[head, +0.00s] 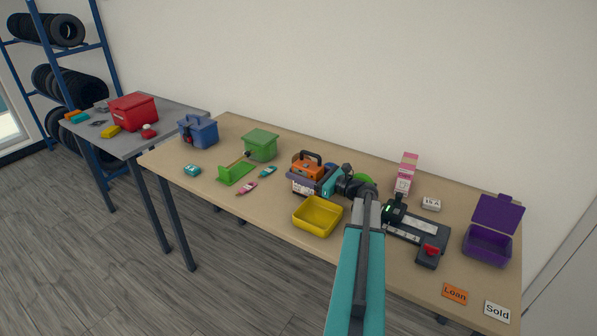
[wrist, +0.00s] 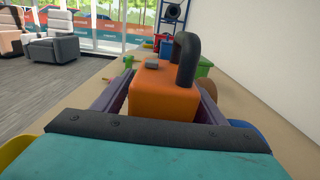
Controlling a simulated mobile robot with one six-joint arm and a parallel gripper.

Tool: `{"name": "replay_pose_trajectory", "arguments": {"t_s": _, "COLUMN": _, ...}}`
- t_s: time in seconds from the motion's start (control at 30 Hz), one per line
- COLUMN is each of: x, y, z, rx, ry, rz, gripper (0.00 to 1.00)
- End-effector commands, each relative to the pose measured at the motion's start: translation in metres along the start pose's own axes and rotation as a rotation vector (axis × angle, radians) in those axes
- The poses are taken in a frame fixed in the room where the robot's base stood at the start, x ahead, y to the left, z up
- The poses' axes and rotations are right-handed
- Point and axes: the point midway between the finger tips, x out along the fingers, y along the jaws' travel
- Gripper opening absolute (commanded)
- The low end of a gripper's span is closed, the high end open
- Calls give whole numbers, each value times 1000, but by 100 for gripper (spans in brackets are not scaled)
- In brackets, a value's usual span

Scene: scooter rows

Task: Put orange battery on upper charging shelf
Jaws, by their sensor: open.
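The orange battery (head: 307,167), a block with a black arched handle, stands upright on the wooden table (head: 260,195) at mid-length. It also fills the middle of the wrist view (wrist: 165,92). My gripper (head: 318,178) is open, low at the battery, with purple-grey sides left and right of the orange body in the wrist view. I cannot tell whether these touch it. A pale label shows low in front of the battery. The battery's lower part is hidden. No upper charging shelf can be clearly made out; a dark device with light panels (head: 428,228) lies to the right.
A yellow bin (head: 318,216) stands close in front of the battery. A green box (head: 261,144) and blue box (head: 198,131) stand to the left. A pink-and-white carton (head: 406,172) and open purple box (head: 487,246) stand to the right. A wall runs behind.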

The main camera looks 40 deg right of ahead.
Motion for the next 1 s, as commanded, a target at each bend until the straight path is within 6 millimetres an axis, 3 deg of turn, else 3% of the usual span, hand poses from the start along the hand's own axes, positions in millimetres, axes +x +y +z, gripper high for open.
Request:
{"name": "replay_pose_trajectory", "arguments": {"t_s": 0.3, "x": -42, "y": 1, "z": -1, "rx": -1, "ry": -1, "rz": -2, "gripper": 66}}
{"name": "replay_pose_trajectory", "arguments": {"t_s": 0.5, "x": -60, "y": 0, "z": 0, "rx": 0, "ry": 0, "rz": -1, "gripper": 66}}
{"name": "replay_pose_trajectory", "arguments": {"t_s": 1.0, "x": -63, "y": 0, "z": 0, "rx": 0, "ry": 0, "rz": 1, "gripper": 66}}
